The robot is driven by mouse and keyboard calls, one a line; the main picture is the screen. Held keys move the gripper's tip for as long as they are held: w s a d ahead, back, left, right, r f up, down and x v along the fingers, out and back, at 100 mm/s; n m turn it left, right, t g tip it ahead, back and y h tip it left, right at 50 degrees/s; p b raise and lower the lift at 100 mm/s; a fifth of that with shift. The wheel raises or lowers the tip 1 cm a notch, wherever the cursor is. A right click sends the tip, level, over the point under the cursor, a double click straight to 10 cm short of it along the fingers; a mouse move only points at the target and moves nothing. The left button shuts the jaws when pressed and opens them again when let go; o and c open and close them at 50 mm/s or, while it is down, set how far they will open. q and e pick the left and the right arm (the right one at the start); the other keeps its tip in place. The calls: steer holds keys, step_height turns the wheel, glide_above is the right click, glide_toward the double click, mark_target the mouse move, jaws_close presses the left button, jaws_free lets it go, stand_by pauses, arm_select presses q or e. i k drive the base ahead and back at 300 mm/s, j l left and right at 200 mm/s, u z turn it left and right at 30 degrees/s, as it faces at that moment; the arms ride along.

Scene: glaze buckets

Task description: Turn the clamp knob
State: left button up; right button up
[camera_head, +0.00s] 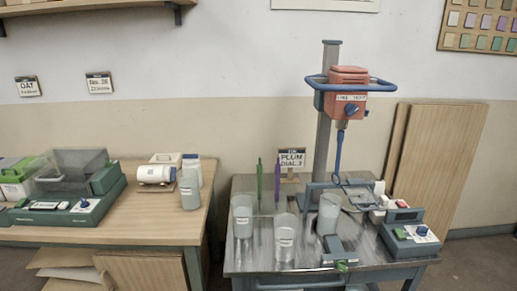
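A mixer stand (325,140) rises from the grey table on the right. It carries a red mixer head (347,82) with a blue bar handle around it. A dark blue knob (352,110) shows on the front right of the head. A small grey device (338,250) with a green lever or knob (341,267) sits at the table's front edge. I cannot tell for sure which of these is the clamp knob. Neither of my grippers is in view.
Several pale buckets (285,243) stand on the grey table (375,268). A green-grey scale (408,236) is at its right. A wooden table (150,222) at left holds machines and containers. A gap separates the tables.

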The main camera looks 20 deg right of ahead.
mark_target(341, 264)
steer(key=z, duration=1.2)
steer(key=k+l+z, duration=0.2)
steer(key=l+z, duration=0.2)
